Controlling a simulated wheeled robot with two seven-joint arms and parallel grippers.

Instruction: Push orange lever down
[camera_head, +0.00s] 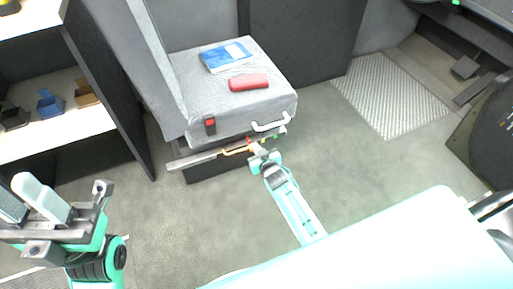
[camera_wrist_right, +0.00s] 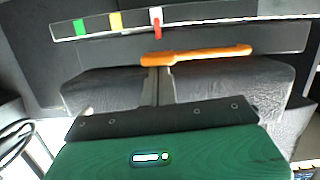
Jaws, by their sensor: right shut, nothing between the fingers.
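The orange lever (camera_wrist_right: 195,54) lies level across the wrist view, just beyond the fingertips of my right gripper (camera_wrist_right: 158,72). In the head view the orange lever (camera_head: 236,151) shows at the front base of the grey seat.
The grey seat (camera_head: 272,106) holds a blue booklet (camera_head: 226,56) and a red case (camera_head: 249,82). A white handle (camera_head: 270,122) sticks out at its front. A red pointer (camera_wrist_right: 158,30) stands by a strip with green, yellow and white marks. Shelves (camera_head: 60,130) stand left; floor is clear.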

